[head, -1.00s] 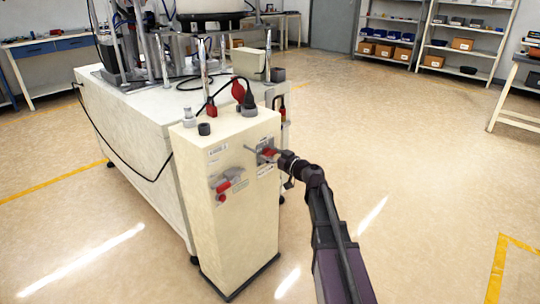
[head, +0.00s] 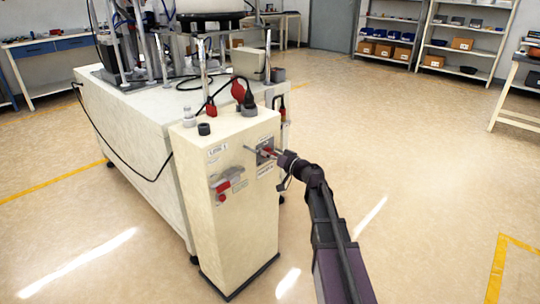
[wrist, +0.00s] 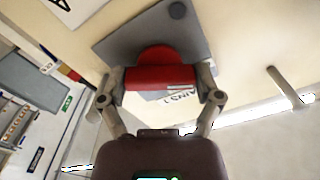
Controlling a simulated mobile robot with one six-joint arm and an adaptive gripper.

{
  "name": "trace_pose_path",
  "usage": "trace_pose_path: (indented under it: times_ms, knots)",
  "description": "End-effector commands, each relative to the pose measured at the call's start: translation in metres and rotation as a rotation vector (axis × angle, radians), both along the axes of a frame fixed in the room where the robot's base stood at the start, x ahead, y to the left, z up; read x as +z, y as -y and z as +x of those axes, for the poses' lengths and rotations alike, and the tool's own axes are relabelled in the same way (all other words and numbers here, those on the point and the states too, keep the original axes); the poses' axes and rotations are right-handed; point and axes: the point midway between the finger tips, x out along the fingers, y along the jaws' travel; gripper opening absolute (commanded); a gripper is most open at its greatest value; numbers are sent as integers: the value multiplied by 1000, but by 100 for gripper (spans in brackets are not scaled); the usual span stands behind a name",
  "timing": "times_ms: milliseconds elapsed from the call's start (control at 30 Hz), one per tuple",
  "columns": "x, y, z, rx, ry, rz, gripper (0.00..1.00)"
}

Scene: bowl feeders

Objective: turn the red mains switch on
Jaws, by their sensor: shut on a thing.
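The red mains switch (head: 267,151) sits on a grey plate (head: 260,158) on the upper front of the cream cabinet. In the wrist view the red switch handle (wrist: 160,78) lies between the two fingers, in front of the grey plate (wrist: 192,30). My gripper (wrist: 162,90) is shut on this handle, one finger at each end. In the head view my gripper (head: 273,154) reaches the switch from the right and partly hides it. A label beside the handle in the wrist view is partly covered.
Left of the switch on the same cabinet (head: 240,225) is a grey and red fitting (head: 226,184). Red and black plugs (head: 239,92) with cables stand on top. A white machine bench (head: 140,125) is behind. The floor to the right is clear.

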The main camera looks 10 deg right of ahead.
Motion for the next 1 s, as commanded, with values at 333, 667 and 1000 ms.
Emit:
trace_pose_path:
  times_ms: [333, 667, 1000]
  knots:
    - [0, -2, 0, 6, -194, 266, 35]
    - [0, -2, 0, 6, -378, 519, 35]
    - [-1, -1, 0, 6, -552, 756, 35]
